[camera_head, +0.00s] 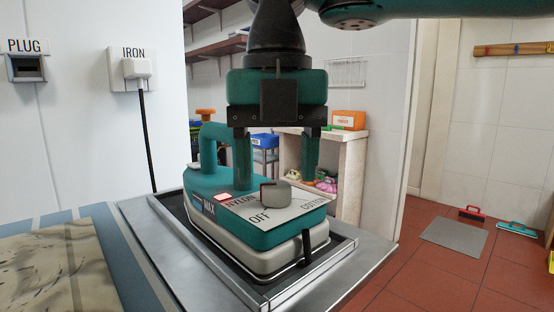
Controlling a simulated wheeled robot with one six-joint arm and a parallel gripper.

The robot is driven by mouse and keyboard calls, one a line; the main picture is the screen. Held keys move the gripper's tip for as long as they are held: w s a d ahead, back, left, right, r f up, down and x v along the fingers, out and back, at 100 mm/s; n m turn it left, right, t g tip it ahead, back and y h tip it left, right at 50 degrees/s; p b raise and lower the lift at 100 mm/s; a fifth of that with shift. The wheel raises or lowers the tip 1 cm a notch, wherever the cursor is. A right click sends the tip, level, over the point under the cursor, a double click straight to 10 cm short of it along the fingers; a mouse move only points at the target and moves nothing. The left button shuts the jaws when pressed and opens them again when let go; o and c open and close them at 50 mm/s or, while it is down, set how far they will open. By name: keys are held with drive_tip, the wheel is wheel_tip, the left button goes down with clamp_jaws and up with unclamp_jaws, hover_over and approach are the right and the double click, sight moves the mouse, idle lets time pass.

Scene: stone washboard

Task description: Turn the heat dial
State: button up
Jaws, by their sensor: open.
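A teal and grey iron (262,238) rests in a metal tray (330,264) at the centre of the view. On its light top panel sits a round grey heat dial (275,194), with the words NYLON, OFF and COTTON around it. A small red-lit switch (222,197) is left of the dial. My gripper (276,178) points down above the panel, open and empty. Its left finger is left of the dial and its right finger is to the right. I cannot tell whether either finger touches the dial. The dial's exact setting is unclear.
A wall socket labelled IRON (136,69) holds a plug with a black cord (147,140). A second outlet labelled PLUG (26,68) is at far left. A patterned cloth (52,272) lies left of the tray. A shelf unit (345,170) stands behind; open tiled floor is at right.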

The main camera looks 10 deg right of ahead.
sight(277, 183)
wheel_tip(277, 183, up, 16)
drive_tip(key=p, duration=1.4)
drive_tip(key=shift+f+p, duration=0.15)
drive_tip(key=shift+p, duration=0.25)
